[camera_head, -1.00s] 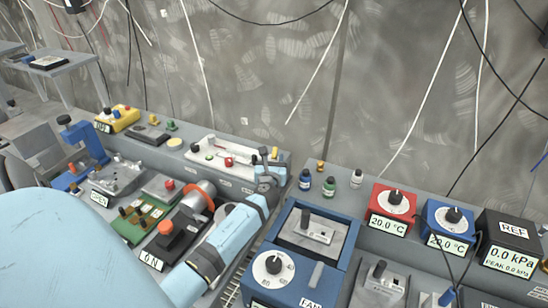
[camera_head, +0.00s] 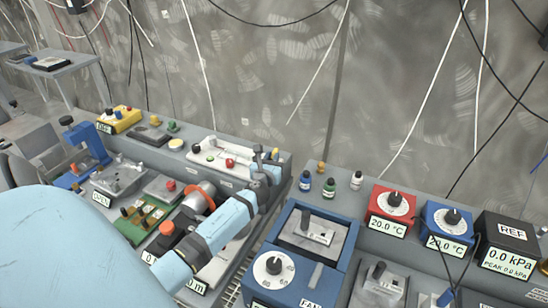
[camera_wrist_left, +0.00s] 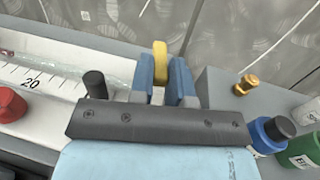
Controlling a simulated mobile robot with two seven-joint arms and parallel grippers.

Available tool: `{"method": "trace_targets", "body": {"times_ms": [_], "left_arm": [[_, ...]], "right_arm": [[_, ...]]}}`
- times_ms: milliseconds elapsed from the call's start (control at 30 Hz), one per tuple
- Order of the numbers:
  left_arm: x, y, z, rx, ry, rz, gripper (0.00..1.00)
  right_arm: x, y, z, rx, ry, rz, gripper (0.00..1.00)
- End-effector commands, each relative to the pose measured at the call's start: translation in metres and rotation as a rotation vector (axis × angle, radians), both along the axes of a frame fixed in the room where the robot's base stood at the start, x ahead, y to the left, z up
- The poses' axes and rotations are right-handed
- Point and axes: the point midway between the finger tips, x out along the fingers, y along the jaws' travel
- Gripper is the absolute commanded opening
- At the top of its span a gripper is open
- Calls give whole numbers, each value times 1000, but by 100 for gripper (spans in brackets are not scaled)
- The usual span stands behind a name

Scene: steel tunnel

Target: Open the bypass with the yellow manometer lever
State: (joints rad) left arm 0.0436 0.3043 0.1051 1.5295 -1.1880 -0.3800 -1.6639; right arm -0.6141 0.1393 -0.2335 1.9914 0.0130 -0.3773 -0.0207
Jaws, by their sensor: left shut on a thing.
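The manometer is a white board with a scale and several coloured knobs on the grey bench; it lies at the middle of the head view (camera_head: 212,152) and at the left of the left wrist view (camera_wrist_left: 50,62). The yellow lever (camera_wrist_left: 160,62) stands upright between the blue fingers of my left gripper (camera_wrist_left: 165,80). That gripper is shut on it, at the board's right end. In the head view the same gripper (camera_head: 265,160) largely hides the lever. The lever's lower part is hidden by the gripper's dark body. My right gripper is not in view.
A black knob (camera_wrist_left: 95,84) stands close left of my left gripper, and a red knob (camera_wrist_left: 10,104) farther left. A small brass-yellow fitting (camera_wrist_left: 247,84) and bottles with blue and green (camera_wrist_left: 268,135) stand to the right. Beyond a gap is a blue box (camera_head: 312,235).

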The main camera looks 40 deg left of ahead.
Motion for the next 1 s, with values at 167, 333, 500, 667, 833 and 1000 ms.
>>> {"method": "trace_targets", "body": {"times_ms": [167,333,500,667,833,1000], "left_arm": [[-3,8,-1,5,1,-136,0],[-4,9,0,0,0,-195,0],[-4,9,1,-1,1,-200,0],[-4,9,1,-1,1,-199,24],[-4,9,0,-1,1,-199,43],[-4,9,0,-1,1,-199,43]], "right_arm": [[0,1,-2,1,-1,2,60],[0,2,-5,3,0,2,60],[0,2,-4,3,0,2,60],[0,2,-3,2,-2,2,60],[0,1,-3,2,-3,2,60],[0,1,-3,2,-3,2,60]]}}
